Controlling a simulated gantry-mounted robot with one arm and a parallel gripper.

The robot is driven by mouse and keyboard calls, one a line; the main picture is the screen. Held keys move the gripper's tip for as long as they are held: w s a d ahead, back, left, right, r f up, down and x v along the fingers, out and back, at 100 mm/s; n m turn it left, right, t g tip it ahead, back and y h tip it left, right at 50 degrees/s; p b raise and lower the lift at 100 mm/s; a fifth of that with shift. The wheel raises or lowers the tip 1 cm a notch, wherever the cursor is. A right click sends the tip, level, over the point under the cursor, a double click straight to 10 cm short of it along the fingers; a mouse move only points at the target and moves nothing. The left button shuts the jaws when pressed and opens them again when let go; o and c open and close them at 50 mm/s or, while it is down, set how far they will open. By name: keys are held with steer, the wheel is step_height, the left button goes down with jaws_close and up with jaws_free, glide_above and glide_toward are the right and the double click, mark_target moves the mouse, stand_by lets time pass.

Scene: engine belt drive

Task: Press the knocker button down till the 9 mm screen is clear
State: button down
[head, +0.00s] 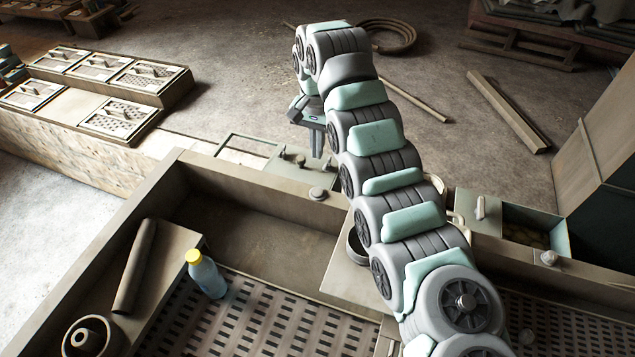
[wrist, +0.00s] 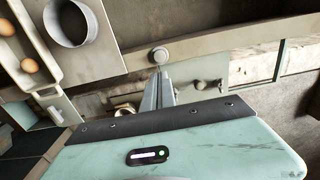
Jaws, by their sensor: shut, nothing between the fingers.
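My gripper (head: 318,152) is shut and empty, its fingers pointing down over the ledge. A round pale button (head: 318,193) sits on the ledge of the long trough, below and slightly in front of the fingertips in the head view, with a gap between them. In the wrist view the button (wrist: 159,55) shows just past the tips of my gripper (wrist: 160,72). A second similar button (head: 549,258) is on the ledge at right. Slotted screens lie in the trough, one at left (head: 255,318) and one at right (head: 560,325). No size marking is legible, so I cannot tell which is 9 mm.
A blue bottle with a yellow cap (head: 205,275) stands on the left screen. A dark tube (head: 134,268) and a roll (head: 86,338) lie at left. Small knobs (head: 300,160) stand behind the ledge. Brown eggs (wrist: 30,65) lie in a tray at left in the wrist view.

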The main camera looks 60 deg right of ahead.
mark_target(317, 192)
step_height(317, 192, down, 14)
steer(key=p, duration=0.2)
steer(key=shift+p, duration=0.4)
stand_by(0.5)
